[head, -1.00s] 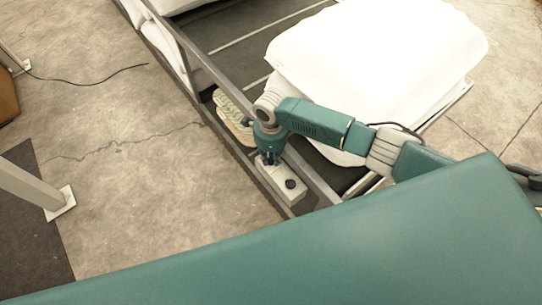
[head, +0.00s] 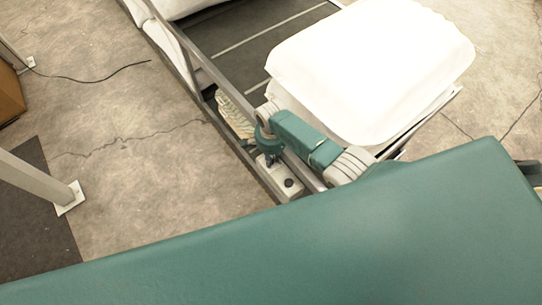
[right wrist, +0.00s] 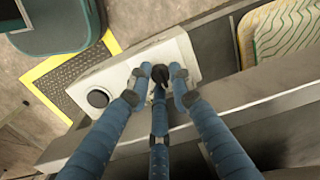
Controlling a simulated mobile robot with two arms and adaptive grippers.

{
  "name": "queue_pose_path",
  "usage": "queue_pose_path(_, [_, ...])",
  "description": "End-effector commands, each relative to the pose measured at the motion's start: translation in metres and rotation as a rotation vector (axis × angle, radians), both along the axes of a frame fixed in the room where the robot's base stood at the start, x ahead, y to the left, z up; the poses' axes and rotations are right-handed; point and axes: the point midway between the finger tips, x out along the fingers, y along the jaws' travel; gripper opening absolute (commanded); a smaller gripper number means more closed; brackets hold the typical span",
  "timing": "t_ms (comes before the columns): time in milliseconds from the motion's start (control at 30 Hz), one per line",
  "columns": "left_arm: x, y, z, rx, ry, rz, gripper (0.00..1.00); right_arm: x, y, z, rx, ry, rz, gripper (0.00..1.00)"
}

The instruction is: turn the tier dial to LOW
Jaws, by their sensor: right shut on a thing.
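A pale control box (head: 281,187) sits on the side rail of the conveyor frame, and it fills the middle of the right wrist view (right wrist: 118,82). It carries two dark round dials. My right gripper (head: 270,160) comes down on the box's far end. In the right wrist view its fingers (right wrist: 160,80) are shut around one dark dial (right wrist: 160,70). The other dial (right wrist: 97,98) stands free, and it also shows in the head view (head: 289,183). I cannot read any dial marking or pointer. My left gripper is out of view.
A white pillow stack (head: 370,70) lies right of the arm. Patterned folded cloth (head: 235,113) lies in a tray beside the gripper. A metal rail (right wrist: 200,112) runs close by the fingers. Bare concrete floor (head: 130,150) is open on the left. A post (head: 40,185) stands there.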

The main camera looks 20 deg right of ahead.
Motion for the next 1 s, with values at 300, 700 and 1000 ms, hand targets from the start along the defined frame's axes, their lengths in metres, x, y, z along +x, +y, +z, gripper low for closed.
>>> queue_pose_path(300, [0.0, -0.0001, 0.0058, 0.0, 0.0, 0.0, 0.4, 0.0011, 0.0007, 0.0017, 0.001, -0.002, 0.293, 0.0])
queue_pose_path(700, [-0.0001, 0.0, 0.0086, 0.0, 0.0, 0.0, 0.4, 0.0018, 0.0016, 0.0017, 0.003, -0.004, 0.555, 0.0])
queue_pose_path(1000, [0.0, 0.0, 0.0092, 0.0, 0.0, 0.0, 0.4, 0.0019, 0.0015, 0.0015, 0.002, -0.004, 0.629, 0.0])
